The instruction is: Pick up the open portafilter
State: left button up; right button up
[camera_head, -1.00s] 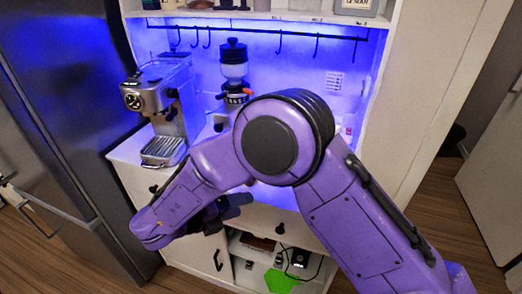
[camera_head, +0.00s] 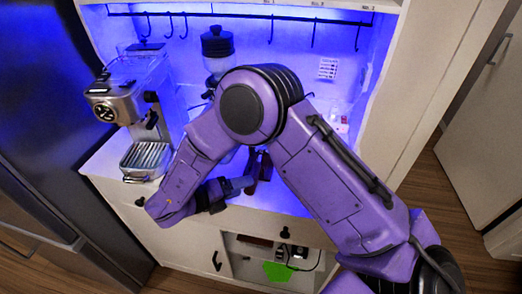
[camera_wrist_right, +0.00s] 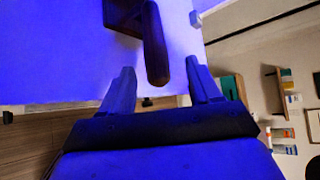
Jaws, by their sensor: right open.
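My right gripper (camera_head: 243,183) reaches over the front of the lit cabinet counter, partly hidden by my arm. In the right wrist view the same gripper (camera_wrist_right: 160,68) is open, its two fingers apart with nothing between them that I can see gripped. A dark brown handle (camera_wrist_right: 155,45), apparently the portafilter's, lies on the counter and points toward the gap between the fingers. A second dark part (camera_wrist_right: 121,14) is beside it at the top edge, cut off by the frame. In the head view the dark handle (camera_head: 265,166) shows just beyond the fingertips. My left gripper is not in view.
The espresso machine (camera_head: 135,100) stands at the left of the counter, with its drip tray (camera_head: 146,156) in front. A grinder (camera_head: 217,45) stands behind my arm. A hook rail (camera_head: 240,15) runs above. Lower shelves hold a green item (camera_head: 278,271).

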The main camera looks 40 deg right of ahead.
aim_at(257, 164)
jog(key=x, duration=0.1)
jog(key=p+x, duration=0.1)
jog(key=x, duration=0.1)
jog(key=shift+w+d+f, duration=0.2)
jog(key=shift+w+f, duration=0.05)
jog(key=shift+w, duration=0.05)
jog(key=shift+s+d, duration=0.1)
jog(key=c, duration=0.4)
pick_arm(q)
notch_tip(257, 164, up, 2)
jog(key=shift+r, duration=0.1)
pick_arm(e)
grip_shut()
